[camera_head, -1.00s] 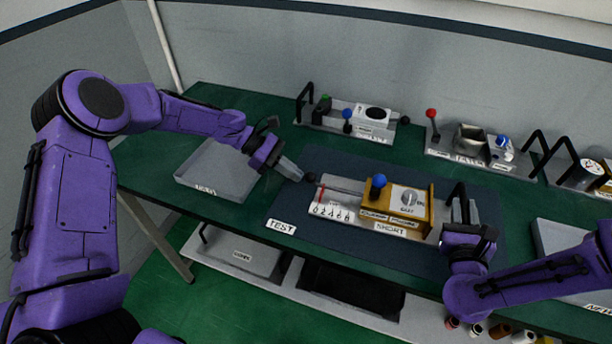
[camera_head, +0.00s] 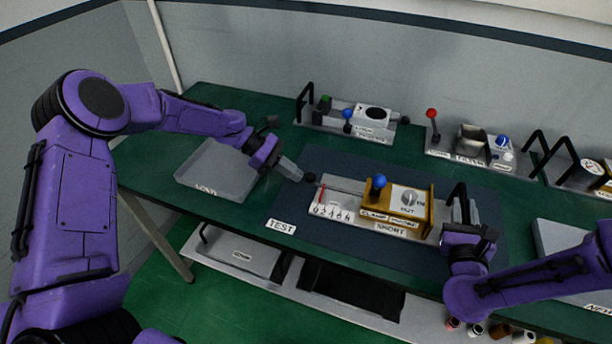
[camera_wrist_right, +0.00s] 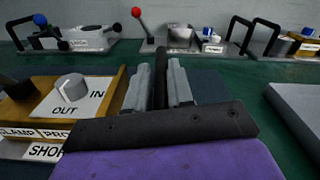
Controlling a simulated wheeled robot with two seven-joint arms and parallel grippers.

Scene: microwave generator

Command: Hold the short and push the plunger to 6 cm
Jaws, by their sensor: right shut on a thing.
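The short (camera_head: 395,207) is a yellow-brown block with a blue knob (camera_head: 379,182) and an IN/OUT dial, on a grey base on the dark mat. Its scale strip (camera_head: 331,211) and a red pointer are at the left. The plunger's black end knob (camera_head: 310,178) sticks out at the left end. My left gripper (camera_head: 297,174) is at that knob, its fingers looking closed together; whether they touch it I cannot tell. My right gripper (camera_wrist_right: 160,82) is shut on the black handle (camera_wrist_right: 160,65) at the right end of the short.
A TEST label (camera_head: 281,226) lies at the mat's front edge. Other handled devices (camera_head: 352,120) stand along the back. A pale tray (camera_head: 565,245) is at the right.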

